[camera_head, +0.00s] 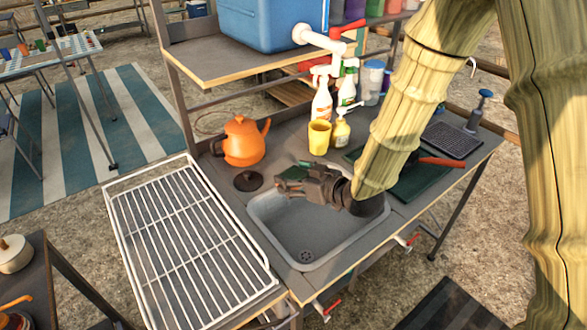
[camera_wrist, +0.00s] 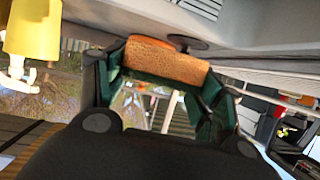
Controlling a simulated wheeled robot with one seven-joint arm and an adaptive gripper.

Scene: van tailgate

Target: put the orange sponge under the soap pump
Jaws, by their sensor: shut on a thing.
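An orange sponge (camera_wrist: 165,60) is held between the green pads of my gripper (camera_wrist: 163,78) in the wrist view. In the head view my gripper (camera_head: 284,179) is over the back left part of the sink, and I cannot make out the sponge there. The soap pump (camera_head: 341,131) is a small pale yellow bottle with a white pump head. It stands on the counter behind the sink, right of the yellow cup and apart from my gripper. In the wrist view the soap pump (camera_wrist: 32,36) shows upside down at the upper left.
The yellow cup (camera_head: 319,138) and a white-topped bottle (camera_head: 322,104) stand close to the pump. An orange kettle (camera_head: 243,142) is at the left. The sink (camera_head: 310,240) lies below my gripper, with a wire rack (camera_head: 185,245) to its left. A shelf (camera_head: 215,70) overhangs the back.

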